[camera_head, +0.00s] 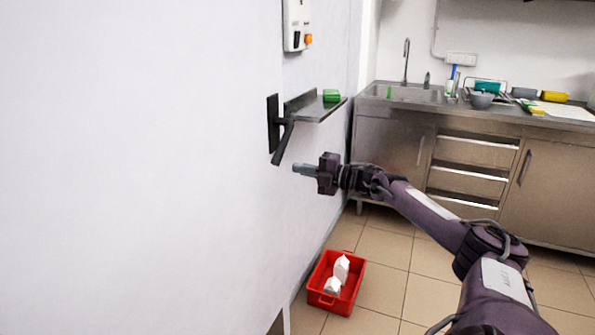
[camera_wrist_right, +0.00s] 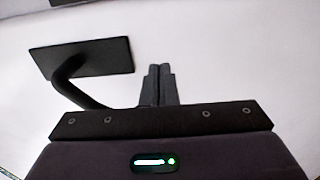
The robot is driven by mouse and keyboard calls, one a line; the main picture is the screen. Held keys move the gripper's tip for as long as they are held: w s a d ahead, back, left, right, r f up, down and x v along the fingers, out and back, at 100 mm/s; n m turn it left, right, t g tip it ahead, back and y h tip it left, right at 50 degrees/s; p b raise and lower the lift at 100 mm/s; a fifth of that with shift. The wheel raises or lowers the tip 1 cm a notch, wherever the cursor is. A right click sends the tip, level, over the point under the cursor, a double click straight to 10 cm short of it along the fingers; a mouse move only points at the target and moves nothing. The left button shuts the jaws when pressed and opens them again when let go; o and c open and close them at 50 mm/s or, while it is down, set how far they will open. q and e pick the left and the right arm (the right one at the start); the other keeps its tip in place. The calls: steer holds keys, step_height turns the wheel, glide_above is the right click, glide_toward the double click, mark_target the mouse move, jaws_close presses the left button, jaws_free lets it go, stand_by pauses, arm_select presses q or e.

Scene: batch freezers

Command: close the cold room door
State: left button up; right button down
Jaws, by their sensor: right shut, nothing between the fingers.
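The cold room door (camera_head: 140,170) is a large plain white panel filling the left of the head view. Its black lever handle (camera_head: 283,142) sits on a dark plate and angles downward. My right gripper (camera_head: 298,168) is shut and empty, just to the right of the handle's lower end, with its fingers pointing left. In the right wrist view, the gripper's closed fingers (camera_wrist_right: 160,82) point at the white surface. The handle (camera_wrist_right: 85,62) is to their left, apart from them. Whether the fingertips touch the door cannot be told. My left gripper is out of view.
A metal wall shelf (camera_head: 318,108) holds a green item (camera_head: 331,96) beside the handle. A red crate (camera_head: 318,298) with white packages stands on the tiled floor (camera_head: 395,255) below. A steel sink counter (camera_head: 390,140) with drawers runs along the back. A control box (camera_head: 296,25) hangs above.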

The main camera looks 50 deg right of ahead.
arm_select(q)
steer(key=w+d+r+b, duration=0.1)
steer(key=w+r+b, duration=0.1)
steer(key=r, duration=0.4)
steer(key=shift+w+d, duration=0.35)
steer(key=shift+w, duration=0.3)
arm_select(e)
steer(key=s+d, duration=0.3)
steer(key=d, duration=0.4)
steer(key=shift+d+f, duration=0.35)
steer(key=shift+s, duration=0.1)
